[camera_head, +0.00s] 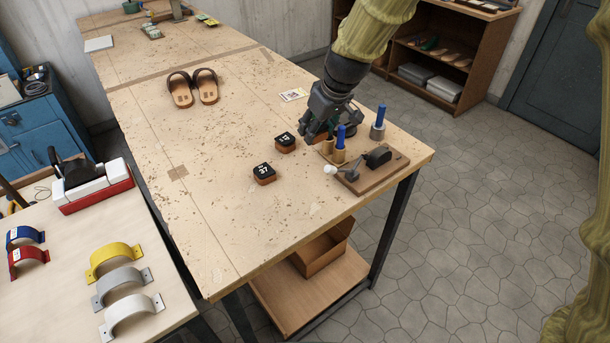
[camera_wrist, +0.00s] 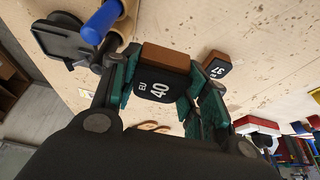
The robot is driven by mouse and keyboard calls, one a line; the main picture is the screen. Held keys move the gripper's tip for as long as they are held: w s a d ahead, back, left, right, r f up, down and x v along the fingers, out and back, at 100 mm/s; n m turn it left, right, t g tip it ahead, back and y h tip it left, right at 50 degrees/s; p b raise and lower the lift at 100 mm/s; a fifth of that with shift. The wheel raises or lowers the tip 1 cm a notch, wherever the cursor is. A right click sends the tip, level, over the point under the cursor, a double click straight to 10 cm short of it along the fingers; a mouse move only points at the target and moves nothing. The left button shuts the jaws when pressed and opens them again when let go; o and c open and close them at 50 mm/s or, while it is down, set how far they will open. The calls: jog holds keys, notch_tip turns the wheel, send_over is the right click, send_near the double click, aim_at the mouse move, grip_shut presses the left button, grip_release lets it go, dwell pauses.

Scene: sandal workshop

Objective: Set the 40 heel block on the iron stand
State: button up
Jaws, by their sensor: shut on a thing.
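My gripper (camera_head: 316,128) is low over the right part of the workbench. In the wrist view its teal-lined fingers (camera_wrist: 158,98) are shut on the 40 heel block (camera_wrist: 158,87), a black block with a brown layer, marked EU 40. A wooden board (camera_head: 360,182) with black and grey metal fittings (camera_head: 378,157) stands just right of the gripper. Which fitting is the iron stand is unclear. In the wrist view a dark metal plate (camera_wrist: 62,40) shows at upper left.
Two black-and-brown heel blocks lie left of the gripper, one nearer (camera_head: 264,174), one farther (camera_head: 285,142). Sandals (camera_head: 193,88) and a white card (camera_head: 293,95) lie farther back. The bench's left middle is clear.

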jog(key=shift+w+f, duration=0.25)
jog(key=shift+f, duration=0.8)
jog(key=p, duration=0.2)
send_over(311, 167)
jog(key=s+d, duration=0.1)
notch_tip(311, 167, down, 5)
jog(key=shift+r, duration=0.1)
jog(key=shift+s+f, duration=0.2)
jog(key=shift+f, duration=0.2)
jog(key=shift+f+p, duration=0.4)
jog(key=shift+f, duration=1.35)
jog(key=o, duration=1.1)
jog(key=shift+f, duration=0.1)
